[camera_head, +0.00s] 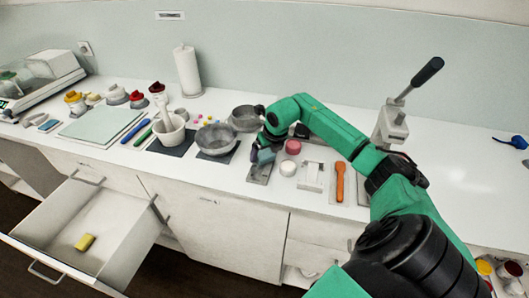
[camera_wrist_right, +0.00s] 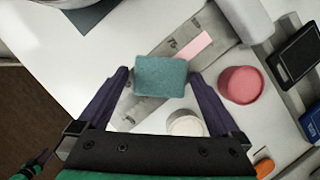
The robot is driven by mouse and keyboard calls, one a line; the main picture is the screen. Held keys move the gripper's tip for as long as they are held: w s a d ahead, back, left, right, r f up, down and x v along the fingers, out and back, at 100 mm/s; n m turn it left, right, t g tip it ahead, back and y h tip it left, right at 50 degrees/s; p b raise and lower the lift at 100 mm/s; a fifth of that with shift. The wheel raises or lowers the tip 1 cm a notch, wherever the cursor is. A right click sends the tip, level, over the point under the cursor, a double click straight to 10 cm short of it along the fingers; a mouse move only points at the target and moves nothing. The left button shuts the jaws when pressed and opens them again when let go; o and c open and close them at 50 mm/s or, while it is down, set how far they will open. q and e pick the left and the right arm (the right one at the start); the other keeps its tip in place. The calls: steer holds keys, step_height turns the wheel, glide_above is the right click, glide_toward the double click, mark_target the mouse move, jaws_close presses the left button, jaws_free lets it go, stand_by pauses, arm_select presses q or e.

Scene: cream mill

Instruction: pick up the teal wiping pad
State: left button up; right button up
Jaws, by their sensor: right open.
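The teal wiping pad (camera_wrist_right: 160,77) shows in the right wrist view as a soft-looking block over a grey strip. In the head view the pad (camera_head: 266,156) is small and partly covered by my right gripper. My right gripper (camera_wrist_right: 160,80) is open, with one dark finger on each side of the pad's near part. A narrow gap seems to show between each fingertip and the pad, so it is not gripped. In the head view my right gripper (camera_head: 262,147) hangs over the grey strip.
Close by are a pink-red round container (camera_wrist_right: 240,85), a white round jar (camera_wrist_right: 186,124), a metal bowl (camera_head: 245,119) and an orange tool (camera_head: 340,182). A lever press (camera_head: 392,125) stands to the right. An open drawer (camera_head: 50,262) with a yellow sponge (camera_head: 85,242) juts out at left.

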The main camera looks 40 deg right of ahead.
steer(key=shift+c, duration=0.6)
steer(key=c, duration=1.2)
steer(key=shift+o, duration=0.2)
step_height(320, 180, up, 10)
steer(key=f+b, duration=0.1)
steer(key=b, duration=0.1)
arm_select(q)
steer(key=shift+s+f, duration=0.6)
steer(key=shift+f, duration=0.2)
arm_select(e)
step_height(320, 180, up, 11)
glide_above(265, 154)
steer(key=shift+s, duration=0.1)
